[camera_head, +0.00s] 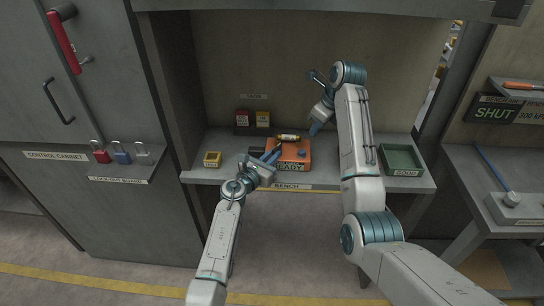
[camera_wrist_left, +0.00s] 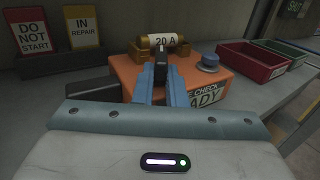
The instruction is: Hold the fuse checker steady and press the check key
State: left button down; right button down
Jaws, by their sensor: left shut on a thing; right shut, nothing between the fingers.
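The fuse checker is an orange box (camera_head: 297,165) on the bench; its front label reads READY. It also shows in the left wrist view (camera_wrist_left: 130,75). A fuse (camera_wrist_left: 176,40) marked 20 A, with brass ends, lies across its top. My left gripper (camera_wrist_left: 161,72) is shut on a dark upright part at the checker's near side. My right gripper (camera_head: 314,130) is shut and empty, above and behind the checker's right side, apart from the key.
A green tray (camera_head: 402,172) labelled GOOD stands right; a red tray (camera_wrist_left: 250,62) is beside it. Two sign cards (camera_head: 252,119) stand at the back. A small yellow box (camera_head: 212,159) sits left. A dark block (camera_wrist_left: 93,89) lies left of the checker.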

dwell(0.8)
jog(key=shift+w+a+r+n+t+y, duration=0.3)
jog(key=shift+a+n+t+y, duration=0.15)
jog(key=shift+n+t, duration=0.45)
jog(key=shift+w+a+r+n+t+y, duration=0.25)
jog(key=shift+a+r+n+t+y, duration=0.25)
jog(key=shift+n, duration=0.75)
jog(key=shift+w+a+r+n+t+y, duration=0.15)
jog(key=shift+w+a+n+t+y, duration=0.15)
jog(key=shift+n+t+y, duration=0.45)
jog(key=shift+f+n, duration=0.15)
jog(key=shift+n, duration=0.15)
send_over(304, 157)
jog(key=shift+f, duration=4.3)
jog(key=shift+f, duration=0.4)
